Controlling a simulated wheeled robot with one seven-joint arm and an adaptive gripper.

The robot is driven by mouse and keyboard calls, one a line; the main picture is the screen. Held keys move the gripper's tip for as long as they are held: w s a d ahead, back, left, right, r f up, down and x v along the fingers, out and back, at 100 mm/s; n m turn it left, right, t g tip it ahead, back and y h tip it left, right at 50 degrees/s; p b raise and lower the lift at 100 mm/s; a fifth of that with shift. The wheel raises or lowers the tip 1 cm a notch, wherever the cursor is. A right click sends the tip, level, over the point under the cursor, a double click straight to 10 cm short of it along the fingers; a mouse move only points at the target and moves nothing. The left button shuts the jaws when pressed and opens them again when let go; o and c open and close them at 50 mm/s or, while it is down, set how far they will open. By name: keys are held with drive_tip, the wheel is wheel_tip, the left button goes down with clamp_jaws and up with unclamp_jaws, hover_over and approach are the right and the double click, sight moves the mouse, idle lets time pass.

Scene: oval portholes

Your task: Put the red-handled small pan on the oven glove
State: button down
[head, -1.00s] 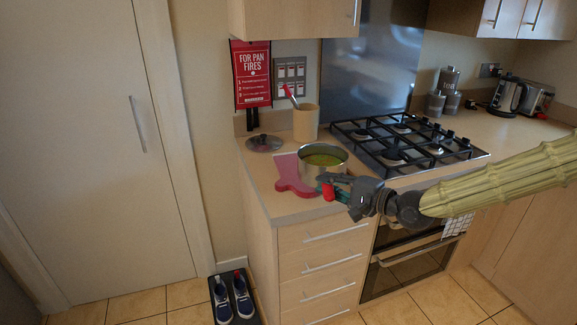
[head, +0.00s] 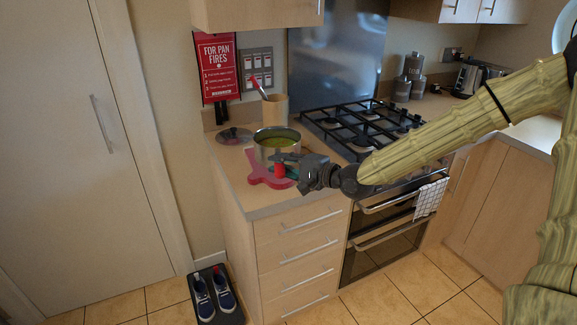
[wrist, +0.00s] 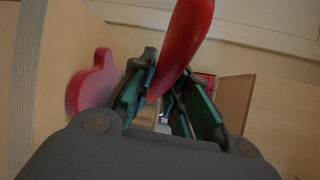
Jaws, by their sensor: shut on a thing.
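The small pan (head: 277,141) is steel, with green contents, and looks level over the worktop. Its red handle (head: 279,170) points toward me and also shows in the wrist view (wrist: 188,38). My gripper (head: 292,171) is shut on this handle at the worktop's front edge. The pinkish-red oven glove (head: 259,179) lies on the worktop. Its near part shows below the pan and at left in the wrist view (wrist: 93,80). The pan hides its far part. I cannot tell whether the pan rests on the glove or hangs just above it.
A lid (head: 234,135) lies on the worktop behind and left. A utensil pot (head: 274,107) stands behind the pan. The gas hob (head: 362,127) is to the right. Shoes (head: 213,293) sit on a floor mat below.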

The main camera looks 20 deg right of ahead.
drive_tip(key=w+a+f+p, duration=0.2)
drive_tip(key=w+a+f, duration=0.1)
drive_tip(key=w, duration=0.5)
drive_tip(key=shift+w+f, duration=0.25)
drive_tip(key=shift+f, duration=0.3)
idle(0.4)
drive_tip(key=c, duration=1.8)
unclamp_jaws()
drive_tip(key=shift+s+f, duration=0.1)
drive_tip(key=shift+f, duration=0.15)
drive_tip(key=o, duration=0.3)
drive_tip(key=shift+o, duration=0.7)
drive_tip(key=shift+r, duration=0.1)
drive_tip(key=shift+s, duration=0.1)
